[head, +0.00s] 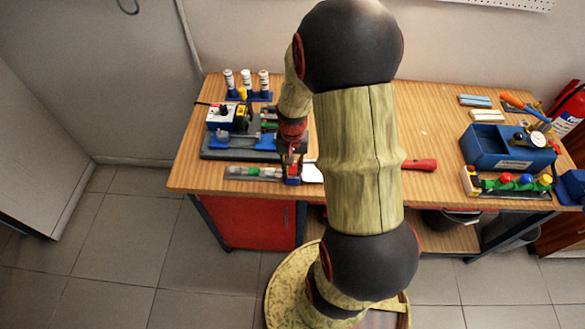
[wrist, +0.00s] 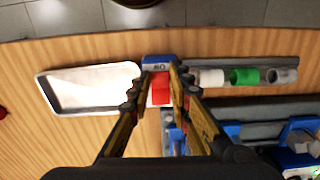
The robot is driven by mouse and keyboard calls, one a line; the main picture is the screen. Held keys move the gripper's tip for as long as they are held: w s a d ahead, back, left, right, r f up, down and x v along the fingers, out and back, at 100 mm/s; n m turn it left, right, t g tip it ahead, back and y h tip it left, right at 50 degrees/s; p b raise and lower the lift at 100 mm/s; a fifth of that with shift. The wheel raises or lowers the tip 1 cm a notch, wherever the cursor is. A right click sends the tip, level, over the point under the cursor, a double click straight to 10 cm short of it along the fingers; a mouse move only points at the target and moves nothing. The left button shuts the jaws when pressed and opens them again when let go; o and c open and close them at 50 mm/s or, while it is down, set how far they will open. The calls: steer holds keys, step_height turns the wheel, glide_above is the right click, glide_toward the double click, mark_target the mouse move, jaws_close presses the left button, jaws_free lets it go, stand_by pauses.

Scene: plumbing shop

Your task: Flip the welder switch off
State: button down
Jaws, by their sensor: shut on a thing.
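My gripper (wrist: 161,78) is shut on a small red block (wrist: 161,90), which shows between its fingers in the wrist view. A small blue block with a white label (wrist: 157,63) sits right at the fingertips; I cannot tell whether it is joined to the red block. In the head view my gripper (head: 291,158) is at the front edge of the bench, left of my arm. A blue and white box with a dark knob (head: 220,117), seemingly the welder, stands behind and to the left, away from my gripper. Its switch state is too small to tell.
A grey rail with white, green and grey fittings (wrist: 290,76) lies right of the gripper. A pale tray (wrist: 60,92) lies left. Bottles (head: 246,80) stand at the back. A blue toolbox (head: 482,155) stands at the bench's right. My arm hides the bench middle.

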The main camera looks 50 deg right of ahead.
steer(key=p, duration=0.1)
steer(key=g+y+p, duration=0.1)
steer(key=shift+w+d+r+p, duration=0.15)
steer(key=shift+d+r+p, duration=0.05)
steer(key=shift+r+p, duration=0.1)
steer(key=shift+w+d+g+y+p, duration=0.15)
steer(key=shift+g+y+p, duration=0.25)
steer(key=shift+y+p, duration=0.3)
steer(key=c, duration=1.7)
jaws_free()
steer(key=shift+f, duration=0.1)
steer(key=shift+o, duration=0.3)
steer(key=v, duration=1.2)
